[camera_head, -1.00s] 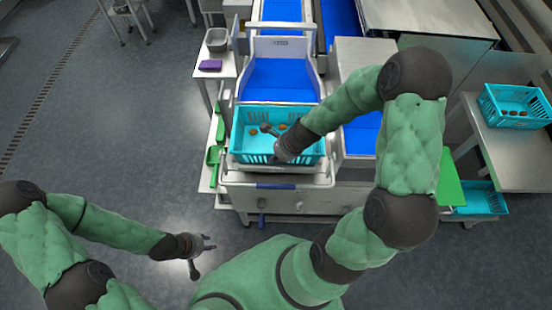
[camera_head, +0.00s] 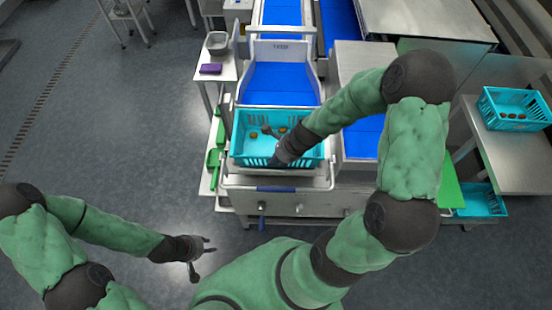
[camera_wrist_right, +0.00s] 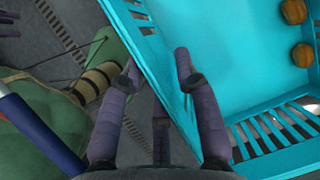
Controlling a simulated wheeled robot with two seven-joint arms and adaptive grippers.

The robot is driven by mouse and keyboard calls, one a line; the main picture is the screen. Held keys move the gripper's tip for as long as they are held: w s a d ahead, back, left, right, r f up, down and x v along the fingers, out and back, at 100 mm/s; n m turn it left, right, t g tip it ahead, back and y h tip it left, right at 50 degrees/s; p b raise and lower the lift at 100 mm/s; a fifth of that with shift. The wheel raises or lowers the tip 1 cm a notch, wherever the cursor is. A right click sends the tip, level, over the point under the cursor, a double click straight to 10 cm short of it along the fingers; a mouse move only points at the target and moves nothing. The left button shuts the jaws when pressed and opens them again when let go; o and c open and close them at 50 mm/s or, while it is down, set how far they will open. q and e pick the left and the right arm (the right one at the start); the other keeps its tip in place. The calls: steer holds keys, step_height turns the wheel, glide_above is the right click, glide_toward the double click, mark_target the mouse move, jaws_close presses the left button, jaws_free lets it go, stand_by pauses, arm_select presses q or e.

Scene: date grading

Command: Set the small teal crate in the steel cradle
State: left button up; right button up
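A small teal crate (camera_head: 303,158) with a few brown dates stands at the near end of the blue conveyor, on or just above a steel frame that looks like the cradle (camera_head: 332,174). Whether its base is fully seated is hidden. My right gripper (camera_head: 268,131) is at the crate. In the right wrist view, the crate wall (camera_wrist_right: 150,45) runs between the fingers of that gripper (camera_wrist_right: 155,68), one inside and one outside; they stand apart and contact is unclear. My left gripper (camera_head: 205,255) is open and empty over the floor at lower left.
A second teal crate (camera_head: 492,115) with dates sits on the right-hand steel table (camera_head: 520,165), and another teal crate (camera_head: 480,207) is low beneath it. A side stand at left holds a purple item (camera_head: 210,69) and a grey tub (camera_head: 217,40). Open floor lies at left.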

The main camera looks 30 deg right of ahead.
steer(key=p+v, duration=0.4)
steer(key=v, duration=0.7)
